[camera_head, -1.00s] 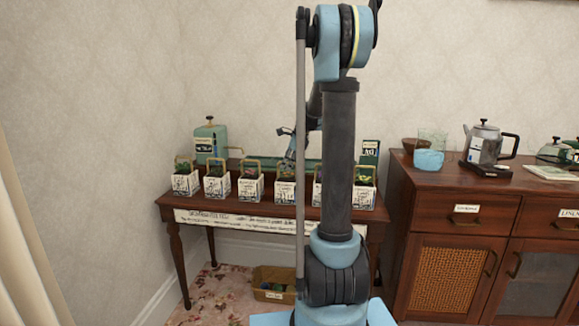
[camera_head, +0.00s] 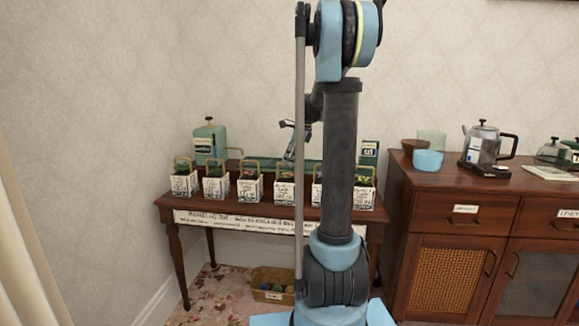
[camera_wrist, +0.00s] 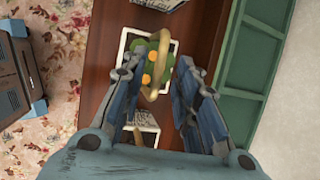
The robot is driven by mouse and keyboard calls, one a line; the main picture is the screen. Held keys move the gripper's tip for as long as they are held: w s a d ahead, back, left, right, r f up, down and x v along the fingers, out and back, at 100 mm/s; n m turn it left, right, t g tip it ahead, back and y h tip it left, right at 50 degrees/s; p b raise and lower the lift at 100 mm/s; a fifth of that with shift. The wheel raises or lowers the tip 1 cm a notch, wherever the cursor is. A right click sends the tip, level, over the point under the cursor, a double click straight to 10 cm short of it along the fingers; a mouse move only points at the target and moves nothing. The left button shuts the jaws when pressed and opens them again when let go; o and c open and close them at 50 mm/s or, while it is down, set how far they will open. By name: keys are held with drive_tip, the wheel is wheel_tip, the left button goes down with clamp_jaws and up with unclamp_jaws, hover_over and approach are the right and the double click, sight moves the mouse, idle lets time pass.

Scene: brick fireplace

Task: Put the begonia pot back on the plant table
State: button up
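A row of several white labelled pots with gold hoop handles stands on the wooden plant table (camera_head: 275,226); one pot (camera_head: 284,193) is below my gripper (camera_head: 290,138). The labels are too small to read, so I cannot tell which is the begonia. In the wrist view, my gripper (camera_wrist: 158,72) is open, its two fingers apart. Beyond them is a white pot (camera_wrist: 124,42) with green leaves and orange flowers, its gold handle (camera_wrist: 165,45) showing between the fingertips. I cannot tell whether they touch it. My arm partly hides the pots at right.
A green canister (camera_head: 209,143) and a long green box (camera_wrist: 245,85) stand along the table's back. A basket (camera_head: 272,284) sits on the floor below. The wooden cabinet (camera_head: 452,187) to the right holds a kettle (camera_head: 484,146) and a glass (camera_head: 430,145).

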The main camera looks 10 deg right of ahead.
drive_tip(key=v, duration=0.8)
drive_tip(key=s+a+f+n+h, duration=0.1)
drive_tip(key=s+a+n, duration=0.15)
drive_tip(key=s, duration=0.45)
drive_tip(key=s+a+f+n, duration=0.1)
drive_tip(key=s+f+n, duration=0.1)
drive_tip(key=s+n, duration=0.3)
drive_tip(key=s+f+n+h, duration=0.1)
drive_tip(key=s+f+n, duration=0.3)
drive_tip(key=s, duration=0.5)
drive_tip(key=s+f+n, duration=0.5)
drive_tip(key=s+f, duration=0.3)
drive_tip(key=s, duration=0.2)
drive_tip(key=s+d+f+n+g+h, duration=0.1)
drive_tip(key=s+f+n, duration=0.4)
drive_tip(key=s, duration=0.5)
wheel_tip(320, 180, down, 2)
drive_tip(key=shift+f+h, duration=0.15)
drive_tip(key=shift+h, duration=0.15)
drive_tip(key=shift+w, duration=0.2)
